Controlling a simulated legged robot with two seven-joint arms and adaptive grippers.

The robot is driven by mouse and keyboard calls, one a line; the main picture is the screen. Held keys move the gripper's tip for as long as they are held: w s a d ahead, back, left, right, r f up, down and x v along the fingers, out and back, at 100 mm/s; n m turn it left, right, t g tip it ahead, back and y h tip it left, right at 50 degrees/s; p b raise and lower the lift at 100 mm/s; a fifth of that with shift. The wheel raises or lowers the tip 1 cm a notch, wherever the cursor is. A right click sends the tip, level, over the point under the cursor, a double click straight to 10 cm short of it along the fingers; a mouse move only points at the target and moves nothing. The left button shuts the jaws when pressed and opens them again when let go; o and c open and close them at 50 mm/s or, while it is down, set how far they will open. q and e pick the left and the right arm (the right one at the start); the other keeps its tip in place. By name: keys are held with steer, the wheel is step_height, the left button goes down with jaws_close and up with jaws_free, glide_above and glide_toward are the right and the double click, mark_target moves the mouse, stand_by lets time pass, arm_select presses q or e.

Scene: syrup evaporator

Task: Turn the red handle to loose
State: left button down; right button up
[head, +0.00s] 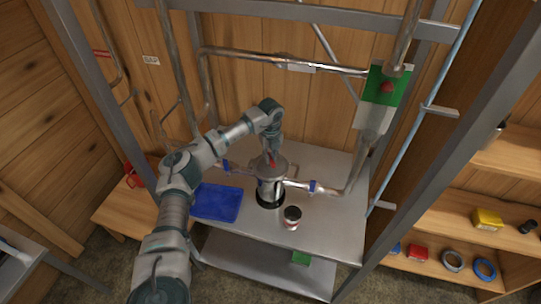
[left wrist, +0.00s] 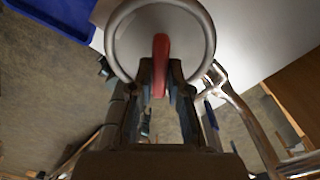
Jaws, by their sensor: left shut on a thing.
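The red handle (head: 272,164) sits on top of a round metal vessel (head: 268,186) on the steel table. In the left wrist view the handle (left wrist: 160,52) is a narrow red bar across the round lid (left wrist: 192,28). My left gripper (head: 271,154) points down from above the vessel. In the left wrist view its two fingers (left wrist: 160,78) are on either side of the handle's near end, shut on it. The held end is partly hidden between the fingers. My right gripper is in neither view.
A blue tray (head: 216,203) lies on the table left of the vessel, and a small can (head: 292,217) stands at its front right. A pipe with a blue valve (head: 313,186) joins the vessel on the right. Metal posts frame the table (head: 325,235).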

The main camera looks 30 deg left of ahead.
arm_select(q)
steer(key=n, duration=0.3)
steer(key=shift+w+r+n+p, duration=0.1)
steer(key=shift+r+n+p, duration=0.05)
steer(key=shift+n+p, duration=0.5)
steer(key=shift+n, duration=0.85)
steer(key=c, duration=1.3)
jaws_free()
steer(key=shift+o, duration=0.9)
steer(key=shift+w+a+f, duration=0.1)
steer(key=shift+f, duration=0.1)
